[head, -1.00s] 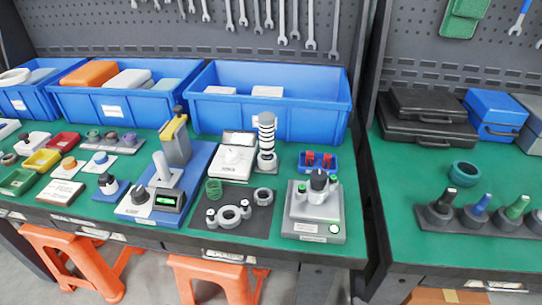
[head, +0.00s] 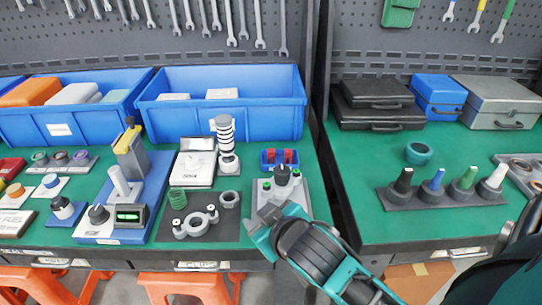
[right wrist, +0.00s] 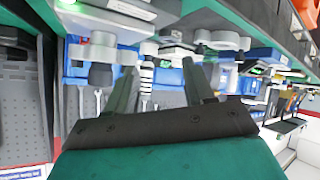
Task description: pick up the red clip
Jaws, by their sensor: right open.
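Two small red clips, one on the left (head: 270,156) and one on the right (head: 288,156), stand in a little blue tray (head: 280,167) on the green bench in the head view. My right gripper (head: 262,226) is at the front edge of the bench, nearer to me than the tray, by the front of the grey test fixture. Its open fingers also show in the right wrist view (right wrist: 160,72), with nothing clearly held between them. I cannot make out the clips in that view. My left gripper is not in view.
The grey fixture (head: 294,191) with a black knob stands just in front of the tray. A white spring-like column (head: 226,140) stands to its left, and a large blue bin (head: 222,117) behind. A gap separates the right bench, which holds several nozzles on a rack (head: 445,199).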

